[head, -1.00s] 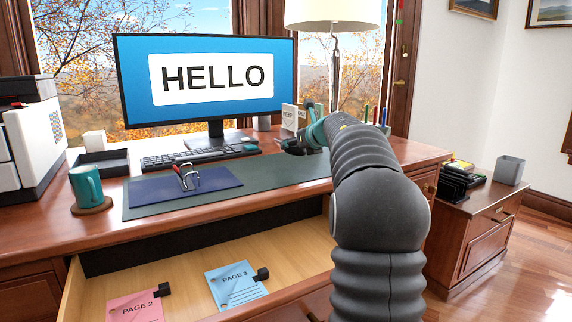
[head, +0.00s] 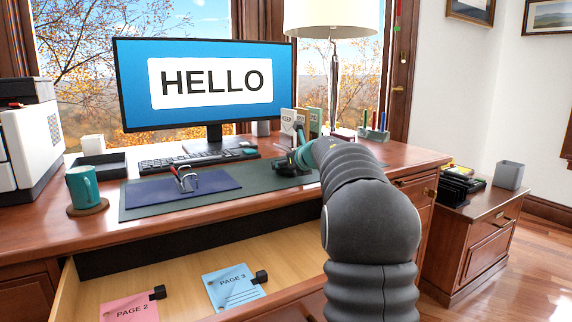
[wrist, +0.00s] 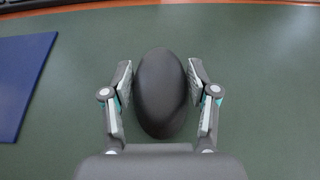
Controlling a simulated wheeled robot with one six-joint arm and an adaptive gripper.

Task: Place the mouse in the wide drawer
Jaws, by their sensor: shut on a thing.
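The mouse (wrist: 160,100) is a dark, smooth oval between the two fingers of my gripper (wrist: 159,68) in the wrist view. My gripper is shut on it, one finger at each side, over the green desk mat (wrist: 255,115). In the head view my gripper (head: 290,166) is low at the right part of the mat, and I cannot pick out the mouse there. I cannot tell whether the mouse still touches the mat. The wide drawer (head: 185,274) is pulled open below the desk's front edge. It holds a pink page, a blue page and black clips.
A blue folder (head: 222,181) with a red-handled item lies left of my gripper. A keyboard (head: 185,160) and monitor (head: 205,85) stand behind. A teal mug (head: 82,188) is at the left. Books (head: 300,121) and a lamp (head: 333,75) stand behind my gripper. The drawer has bare floor around the pages.

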